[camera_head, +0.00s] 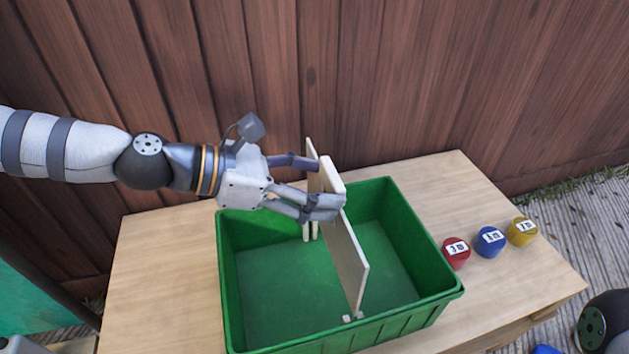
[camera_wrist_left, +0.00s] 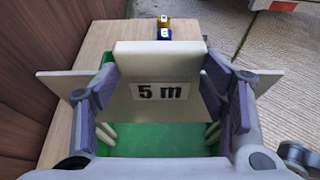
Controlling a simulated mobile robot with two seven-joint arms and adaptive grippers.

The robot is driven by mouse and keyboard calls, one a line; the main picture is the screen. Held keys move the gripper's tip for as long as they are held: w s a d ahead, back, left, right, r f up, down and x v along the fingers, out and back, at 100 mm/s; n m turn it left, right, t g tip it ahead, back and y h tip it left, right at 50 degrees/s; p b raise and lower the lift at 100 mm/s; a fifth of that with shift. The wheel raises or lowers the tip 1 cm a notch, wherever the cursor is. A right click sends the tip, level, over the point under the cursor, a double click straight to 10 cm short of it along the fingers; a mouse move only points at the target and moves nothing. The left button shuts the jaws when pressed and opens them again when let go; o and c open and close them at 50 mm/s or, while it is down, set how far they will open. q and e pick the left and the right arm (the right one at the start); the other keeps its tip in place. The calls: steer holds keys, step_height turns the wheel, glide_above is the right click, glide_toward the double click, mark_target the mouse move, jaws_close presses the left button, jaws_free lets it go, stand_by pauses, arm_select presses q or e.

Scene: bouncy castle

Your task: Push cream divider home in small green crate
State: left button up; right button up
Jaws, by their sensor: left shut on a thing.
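The small green crate (camera_head: 228,285) stands on a wooden table. The cream divider (camera_head: 347,262) stands upright across the crate, its near lower part inside and its top above the rim. My left gripper (camera_head: 325,188) is shut on the divider's raised upper tab. In the left wrist view the divider (camera_wrist_left: 140,65) shows a "5 m" label, with the fingers of my left gripper (camera_wrist_left: 158,95) on both sides of the tab. Pale slotted posts show at the crate's far wall, and a small pale piece at the near wall. Whether the divider sits in them is unclear.
Red (camera_head: 456,252), blue (camera_head: 490,241) and yellow (camera_head: 522,231) labelled round pieces stand on the wooden table (camera_head: 160,275) right of the crate. A brown plank fence (camera_head: 400,80) rises close behind the table. A dark rounded part shows at the lower right.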

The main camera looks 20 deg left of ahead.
stand_by(0.4)
arm_select(q)
step_height(320, 180, down, 16)
steer(key=b, duration=1.3)
steer(key=o, duration=1.3)
arm_select(e)
steer(key=s+f+g, duration=0.1)
steer(key=s+f, duration=0.3)
steer(key=f, duration=0.6)
steer(key=shift+f+g, duration=0.3)
stand_by(1.1)
arm_select(q)
steer(key=shift+o, duration=0.2)
arm_select(e)
steer(key=shift+a, duration=0.1)
